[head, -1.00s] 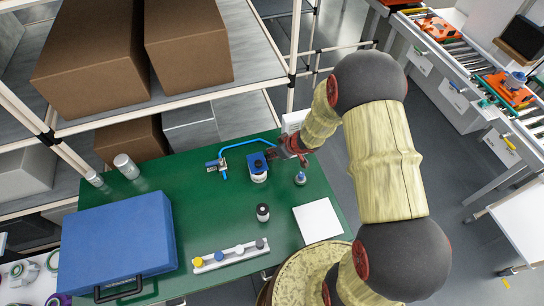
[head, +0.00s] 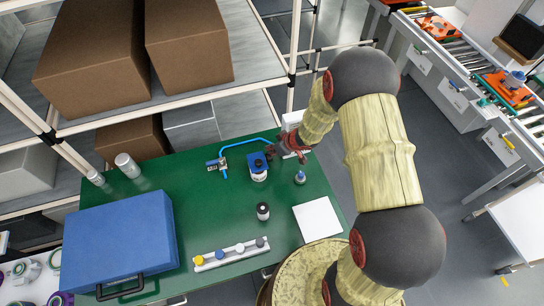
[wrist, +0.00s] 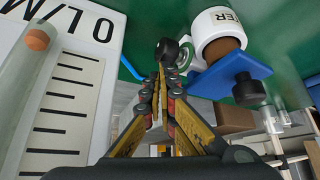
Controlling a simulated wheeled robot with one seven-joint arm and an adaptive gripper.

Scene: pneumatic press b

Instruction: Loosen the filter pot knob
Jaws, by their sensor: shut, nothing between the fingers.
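The filter pot (head: 258,174) is a white cup in a blue bracket on the green table. In the wrist view the pot (wrist: 217,22), lettered "TER", sits at upper right. A black knob (wrist: 249,90) sticks out from its blue bracket (wrist: 222,76). Another black knob (wrist: 168,50) shows just beyond my fingertips; I cannot tell what it belongs to. My gripper (wrist: 158,76) is shut and empty, left of the bracket knob and apart from it. In the head view my gripper (head: 272,151) is beside the pot's upper right; the fingertips are hard to make out.
A white scaled panel (wrist: 65,85) stands close on the gripper's left. A blue tube (head: 245,142) runs behind the pot to a small fitting (head: 217,164). A small bottle (head: 300,177), a dark-capped jar (head: 263,211) and a blue case (head: 120,238) stand on the table.

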